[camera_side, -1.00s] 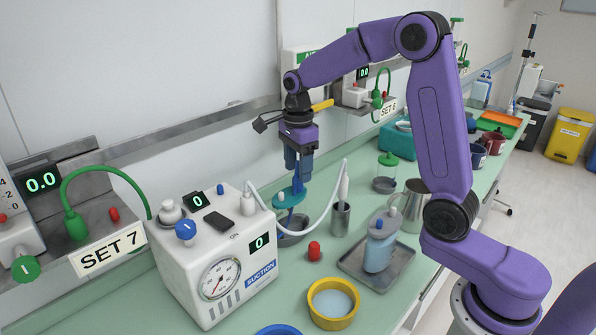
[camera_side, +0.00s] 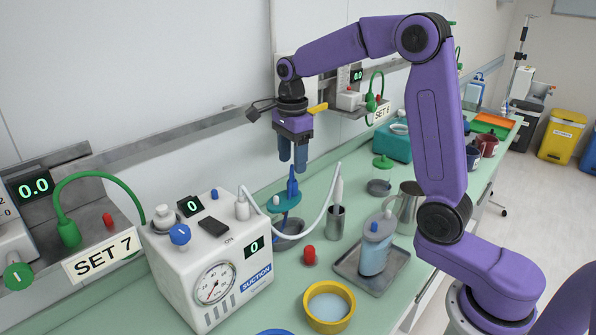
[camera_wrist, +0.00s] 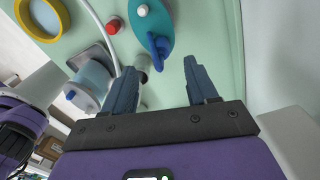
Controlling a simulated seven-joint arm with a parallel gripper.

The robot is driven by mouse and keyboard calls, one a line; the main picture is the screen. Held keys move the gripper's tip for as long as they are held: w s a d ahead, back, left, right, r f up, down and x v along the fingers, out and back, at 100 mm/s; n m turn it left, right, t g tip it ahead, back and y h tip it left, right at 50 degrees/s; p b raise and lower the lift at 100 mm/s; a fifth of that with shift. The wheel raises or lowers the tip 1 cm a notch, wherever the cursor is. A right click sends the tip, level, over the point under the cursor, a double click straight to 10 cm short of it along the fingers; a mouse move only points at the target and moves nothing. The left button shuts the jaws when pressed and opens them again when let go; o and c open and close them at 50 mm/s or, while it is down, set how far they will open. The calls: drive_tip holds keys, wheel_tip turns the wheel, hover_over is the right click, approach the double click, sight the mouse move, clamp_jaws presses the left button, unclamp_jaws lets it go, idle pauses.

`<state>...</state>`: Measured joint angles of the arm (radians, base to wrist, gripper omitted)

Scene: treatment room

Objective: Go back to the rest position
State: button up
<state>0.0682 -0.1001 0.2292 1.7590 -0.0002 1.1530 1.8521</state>
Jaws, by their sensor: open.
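My gripper (camera_side: 292,160) is open and empty above the green counter. Its two blue-grey fingers point down, and in the wrist view (camera_wrist: 160,88) they stand wide apart with nothing between them. Below it is a teal stand (camera_side: 285,202) with a blue upright piece (camera_side: 293,185). In the side view a gap shows between the fingertips and the blue piece. In the wrist view the teal part (camera_wrist: 153,22) and the blue piece (camera_wrist: 157,46) lie beyond the fingers.
A white suction unit (camera_side: 214,254) with a white hose stands left of the stand. Nearby are a red knob (camera_side: 309,255), a yellow bowl (camera_side: 349,312), a metal tray (camera_side: 344,270) with a blue bottle (camera_side: 375,250), and a metal cup (camera_side: 334,225). A wall rail (camera_side: 205,122) runs behind.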

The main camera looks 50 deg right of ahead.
drive_tip(key=s+a+f+n, duration=0.1)
drive_tip(key=s+a+n, duration=0.3)
drive_tip(key=s+n, duration=0.4)
drive_tip(key=s+a+n, duration=0.4)
drive_tip(key=s+n, duration=0.3)
drive_tip(key=n, duration=0.2)
drive_tip(key=s+d+f+n, duration=0.1)
drive_tip(key=s+n, duration=0.7)
drive_tip(key=s+d+f+n, duration=0.2)
drive_tip(key=s+n, duration=0.6)
drive_tip(key=s, duration=0.1)
drive_tip(key=shift+f, duration=0.2)
